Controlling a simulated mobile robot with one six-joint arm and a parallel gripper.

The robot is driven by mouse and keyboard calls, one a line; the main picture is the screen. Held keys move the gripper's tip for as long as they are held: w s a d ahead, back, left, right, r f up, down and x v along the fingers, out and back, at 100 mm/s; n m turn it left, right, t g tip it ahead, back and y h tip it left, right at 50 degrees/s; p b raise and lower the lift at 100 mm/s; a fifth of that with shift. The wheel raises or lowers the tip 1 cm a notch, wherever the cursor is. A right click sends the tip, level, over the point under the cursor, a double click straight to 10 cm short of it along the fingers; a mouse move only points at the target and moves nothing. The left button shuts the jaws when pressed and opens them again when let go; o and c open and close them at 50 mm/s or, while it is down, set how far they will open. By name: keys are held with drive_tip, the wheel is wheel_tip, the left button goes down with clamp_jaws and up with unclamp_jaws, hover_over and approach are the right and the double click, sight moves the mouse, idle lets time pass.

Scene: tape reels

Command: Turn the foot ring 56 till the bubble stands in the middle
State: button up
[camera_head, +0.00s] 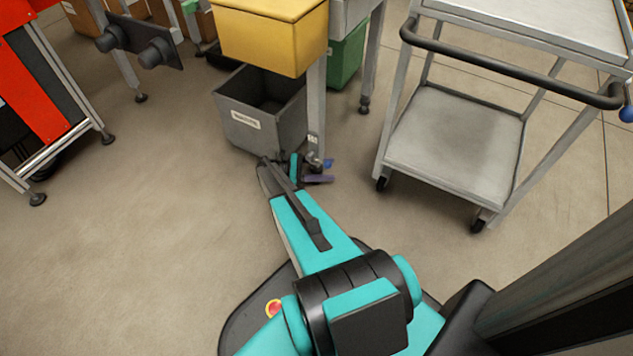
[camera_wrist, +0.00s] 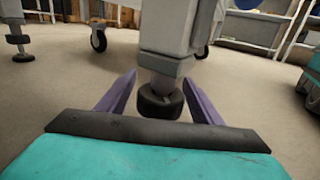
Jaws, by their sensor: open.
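A dark foot ring (camera_wrist: 160,101) sits low on the foot of a grey table leg (camera_wrist: 167,38) in the wrist view. My gripper (camera_wrist: 159,79) is open, with one purple finger on each side of the ring. Gaps show between the fingers and the ring, so it is not gripped. In the head view my gripper (camera_head: 322,172) is low at the foot of the leg (camera_head: 316,105), mostly hidden by my arm. A small tag (camera_head: 313,139) on this leg is too small to read. No bubble is visible in either view.
A grey bin (camera_head: 252,132) stands left of the leg, under a yellow box (camera_head: 270,35). A green bin (camera_head: 347,56) is behind. A grey trolley (camera_head: 455,140) on casters stands close on the right. Bare floor (camera_head: 130,230) lies open to the left.

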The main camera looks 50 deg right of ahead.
drive_tip(key=shift+w+d+r+n+t+h+p, duration=0.1)
drive_tip(key=shift+n+t+h+p, duration=0.35)
drive_tip(key=shift+p, duration=0.45)
drive_tip(key=shift+w+d+r+n+t+h+p, duration=0.1)
drive_tip(key=shift+n+t+h+p, duration=0.3)
drive_tip(key=shift+p, duration=0.45)
drive_tip(key=n+t+h+p, duration=0.1)
drive_tip(key=p, duration=0.1)
drive_tip(key=n+t+h+p, duration=0.1)
drive_tip(key=t+p, duration=0.1)
drive_tip(key=w+n+t+h+p, duration=0.1)
drive_tip(key=t+p, duration=0.1)
drive_tip(key=p, duration=0.1)
drive_tip(key=shift+d+n, duration=0.25)
